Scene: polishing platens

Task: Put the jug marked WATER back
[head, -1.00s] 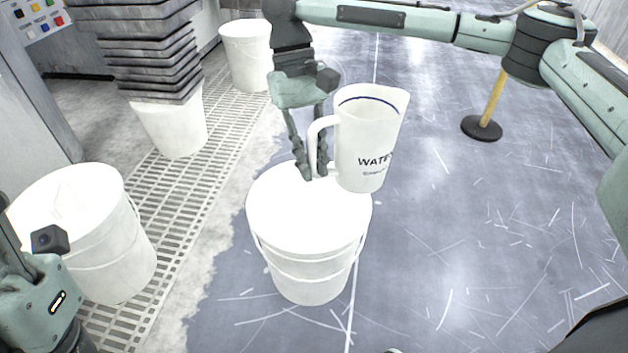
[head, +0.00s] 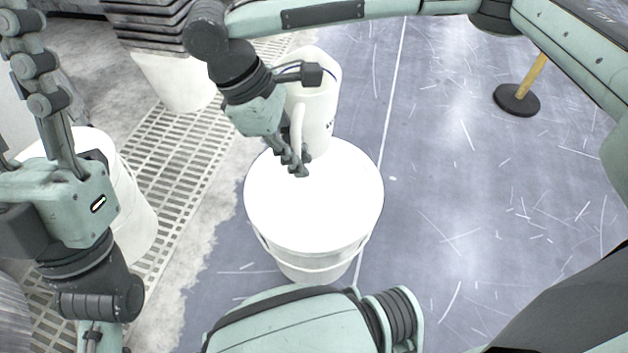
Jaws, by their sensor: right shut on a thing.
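The white WATER jug (head: 322,103) is upright at the back edge of a white lidded bucket (head: 310,215) in the middle. Only a bit of its dark lettering shows at its right side. My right gripper (head: 297,168) is shut on the jug's handle, and its wrist hides part of the jug's left side. I cannot tell whether the jug's base touches the lid. My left gripper (head: 38,95) is raised at the left, with one finger clear and the other at the picture's edge; its opening is unclear.
Another white bucket (head: 137,205) stands at the left, partly behind my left arm. A white bucket (head: 180,82) under stacked dark trays (head: 150,27) stands at the back beside a floor grating (head: 185,165). A post with a black base (head: 517,100) stands at the right.

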